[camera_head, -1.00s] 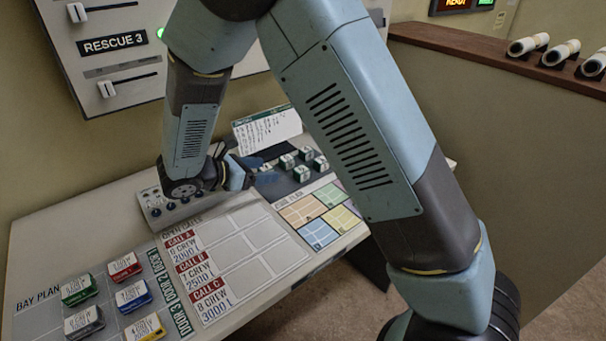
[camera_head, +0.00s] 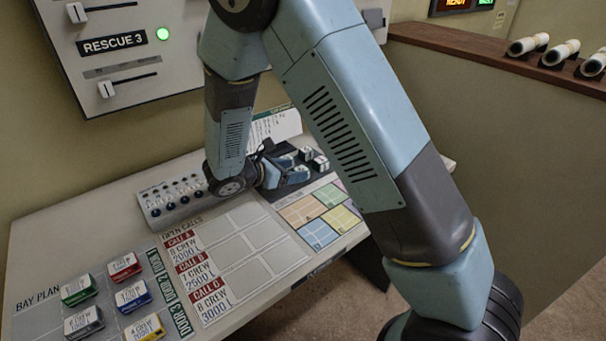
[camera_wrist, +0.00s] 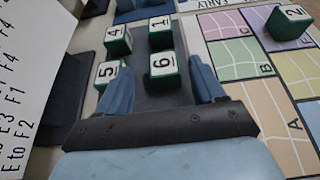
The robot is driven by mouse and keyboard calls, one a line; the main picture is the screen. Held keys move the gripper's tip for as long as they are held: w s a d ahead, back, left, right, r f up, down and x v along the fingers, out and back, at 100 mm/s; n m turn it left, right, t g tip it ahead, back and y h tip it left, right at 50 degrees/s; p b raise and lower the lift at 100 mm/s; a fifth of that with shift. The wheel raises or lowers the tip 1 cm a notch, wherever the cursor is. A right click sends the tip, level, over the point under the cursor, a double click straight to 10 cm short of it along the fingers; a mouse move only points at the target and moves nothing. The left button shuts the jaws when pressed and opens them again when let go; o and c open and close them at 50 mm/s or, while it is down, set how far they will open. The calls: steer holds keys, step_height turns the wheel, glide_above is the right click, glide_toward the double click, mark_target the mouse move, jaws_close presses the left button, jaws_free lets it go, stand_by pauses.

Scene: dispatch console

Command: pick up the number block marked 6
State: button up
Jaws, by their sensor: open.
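The number block marked 6 (camera_wrist: 166,70), green with a white top, stands on the dark tray (camera_wrist: 158,101) in the wrist view. My gripper (camera_wrist: 160,62) is open, its two blue fingers on either side of block 6. Block 6 shows between them, with a gap on each side; whether the fingertips reach down beside it is hard to tell. The block marked 5 (camera_wrist: 109,73) stands just left of the left finger, very close to it. In the head view my gripper (camera_head: 303,174) is over the tray and hides block 6.
Blocks marked 4 (camera_wrist: 118,40) and 1 (camera_wrist: 161,33) stand beyond. A block marked 2 (camera_wrist: 289,27) sits on the coloured grid (camera_wrist: 236,55) at right. A white lettered card (camera_wrist: 25,70) stands at left. A knob panel (camera_head: 172,198) lies left of my wrist.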

mark_target(300, 169)
steer(key=x, duration=0.3)
steer(key=shift+d+f, duration=0.1)
steer(key=shift+d, duration=0.15)
steer(key=c, duration=1)
steer(key=shift+c, duration=0.2)
